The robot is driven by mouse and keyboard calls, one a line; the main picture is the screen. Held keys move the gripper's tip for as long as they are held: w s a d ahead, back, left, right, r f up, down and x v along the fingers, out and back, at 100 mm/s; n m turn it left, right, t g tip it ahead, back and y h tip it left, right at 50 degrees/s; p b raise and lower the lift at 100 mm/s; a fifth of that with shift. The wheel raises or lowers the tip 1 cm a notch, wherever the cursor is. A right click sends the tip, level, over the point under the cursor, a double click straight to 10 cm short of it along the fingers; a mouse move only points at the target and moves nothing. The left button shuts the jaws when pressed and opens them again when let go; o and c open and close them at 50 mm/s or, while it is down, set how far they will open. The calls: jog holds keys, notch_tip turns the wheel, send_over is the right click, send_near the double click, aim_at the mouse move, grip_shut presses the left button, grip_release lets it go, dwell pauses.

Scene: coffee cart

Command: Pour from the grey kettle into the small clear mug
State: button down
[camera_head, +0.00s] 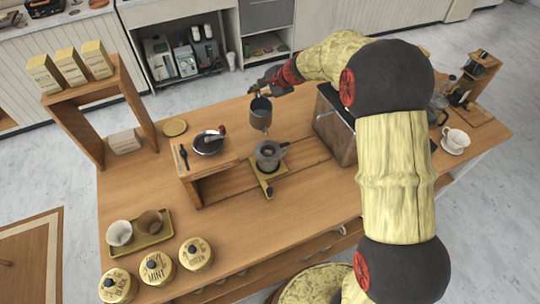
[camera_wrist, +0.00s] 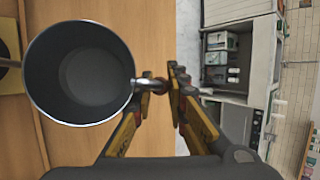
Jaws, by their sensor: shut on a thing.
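The grey kettle (camera_head: 261,114) is an open round pot, held near the back of the wooden table. In the wrist view I look into the kettle (camera_wrist: 82,78); its inside looks plain grey, and I cannot tell whether it holds liquid. My gripper (camera_head: 274,84) is shut on its handle, which shows between the fingers (camera_wrist: 160,86) in the wrist view. A small greyish mug-like vessel (camera_head: 269,156) with a dark handle stands on a yellow mat; it appears to be the small clear mug. The kettle is behind it, apart from it.
A wooden stand (camera_head: 205,168) with a dark bowl is left of the mug. A large box-shaped appliance (camera_head: 337,127) is close on the right. Several canisters (camera_head: 158,268) and a tray (camera_head: 154,240) with cups are at front left. Bare tabletop lies between.

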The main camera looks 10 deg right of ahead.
jog(key=shift+w+f+m+g+p, duration=0.2)
jog(key=shift+f+g+p, duration=0.8)
jog(key=shift+p, duration=2)
jog(key=shift+w+f+m+g+p, duration=0.15)
jog(key=shift+f+g+p, duration=0.35)
jog(key=shift+f+p, duration=1.75)
jog(key=shift+s+r+p, duration=0.15)
jog(key=shift+r+p, duration=0.15)
jog(key=shift+p, duration=1.1)
jog(key=shift+r, duration=0.1)
jog(key=shift+r+p, duration=1.4)
jog(key=shift+r, duration=1)
